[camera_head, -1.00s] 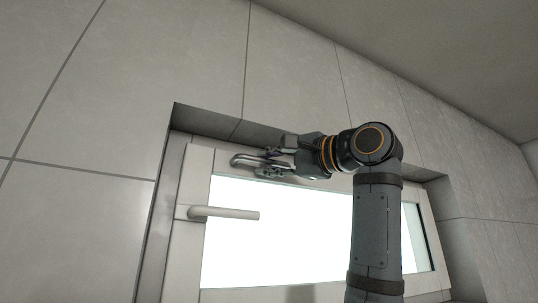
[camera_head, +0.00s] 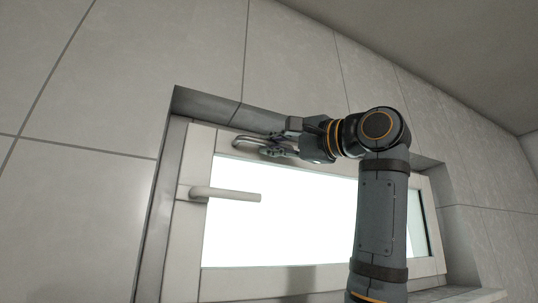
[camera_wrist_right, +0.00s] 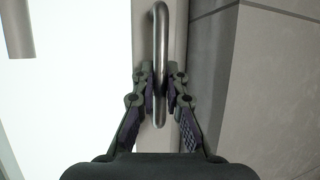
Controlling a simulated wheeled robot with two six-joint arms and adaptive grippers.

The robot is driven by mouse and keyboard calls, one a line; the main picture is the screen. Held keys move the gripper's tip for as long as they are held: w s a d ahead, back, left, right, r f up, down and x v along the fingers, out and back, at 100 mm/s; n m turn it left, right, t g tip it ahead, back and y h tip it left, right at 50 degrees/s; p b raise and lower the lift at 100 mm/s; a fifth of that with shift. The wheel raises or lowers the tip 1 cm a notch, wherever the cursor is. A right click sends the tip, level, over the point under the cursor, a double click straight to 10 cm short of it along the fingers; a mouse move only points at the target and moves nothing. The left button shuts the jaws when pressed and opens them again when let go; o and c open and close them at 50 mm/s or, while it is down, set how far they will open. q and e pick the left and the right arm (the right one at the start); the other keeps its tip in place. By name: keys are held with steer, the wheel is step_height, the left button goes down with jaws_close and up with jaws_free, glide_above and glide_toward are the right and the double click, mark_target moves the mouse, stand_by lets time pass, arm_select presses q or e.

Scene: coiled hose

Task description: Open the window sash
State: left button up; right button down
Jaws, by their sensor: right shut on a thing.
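The window sash (camera_head: 202,155) is a white frame around a bright pane, set in a recess of the tiled wall. It looks closed or nearly so. A pale lever handle (camera_head: 230,195) on its left side lies level. A metal pull bar (camera_head: 240,143) is on the sash's upper rail. My right gripper (camera_head: 262,146) is at this bar. In the right wrist view the bar (camera_wrist_right: 162,30) runs between the two fingers (camera_wrist_right: 160,85), which are shut on it. My left gripper is out of view.
Grey tiled wall (camera_head: 80,200) surrounds the recess, whose top face (camera_head: 205,104) is close above my right gripper. My right arm crosses in front of the pane's right part. The lever handle stands out from the sash below my gripper.

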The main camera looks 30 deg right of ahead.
steer(key=s+f+n+t+y+b, duration=0.1)
steer(key=s+f+b, duration=0.1)
steer(key=s+b, duration=0.3)
steer(key=shift+s+a+f+t, duration=0.15)
steer(key=shift+s+a+t, duration=0.05)
steer(key=shift+s+t, duration=0.15)
steer(key=c, duration=1.7)
jaws_free()
steer(key=shift+w, duration=0.1)
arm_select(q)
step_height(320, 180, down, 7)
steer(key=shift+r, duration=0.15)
arm_select(e)
steer(key=shift+o, duration=0.2)
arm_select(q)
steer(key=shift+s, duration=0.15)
arm_select(e)
steer(key=v, duration=1.2)
